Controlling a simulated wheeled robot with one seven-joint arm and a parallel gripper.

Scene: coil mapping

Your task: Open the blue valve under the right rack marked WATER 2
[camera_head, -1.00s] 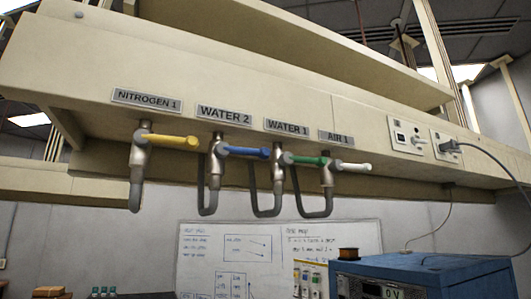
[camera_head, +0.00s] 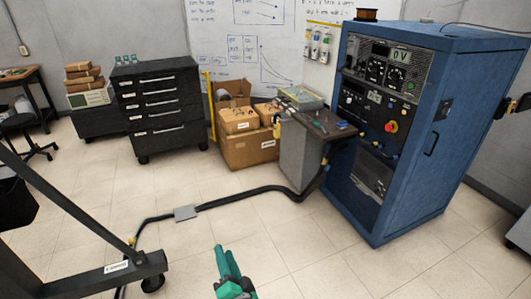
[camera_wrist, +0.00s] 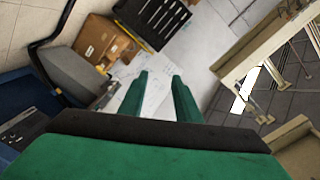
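The blue valve and its WATER 2 label are out of the head view now. In the wrist view, a beige rack (camera_wrist: 262,45) shows tilted at the right, apart from my gripper. I cannot make out a blue valve or any label on it. My gripper (camera_wrist: 160,76) has two green fingers with a clear gap between them, open and empty. In the head view my gripper (camera_head: 232,272) shows at the bottom middle above the floor, touching nothing.
A blue electrical cabinet (camera_head: 452,110) stands at the right, beside a small grey stand (camera_head: 300,158). Cardboard boxes (camera_head: 250,152) and a black drawer unit (camera_head: 158,105) stand at the back. A black cable (camera_head: 245,197) crosses the floor. Tiled floor is free in the middle.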

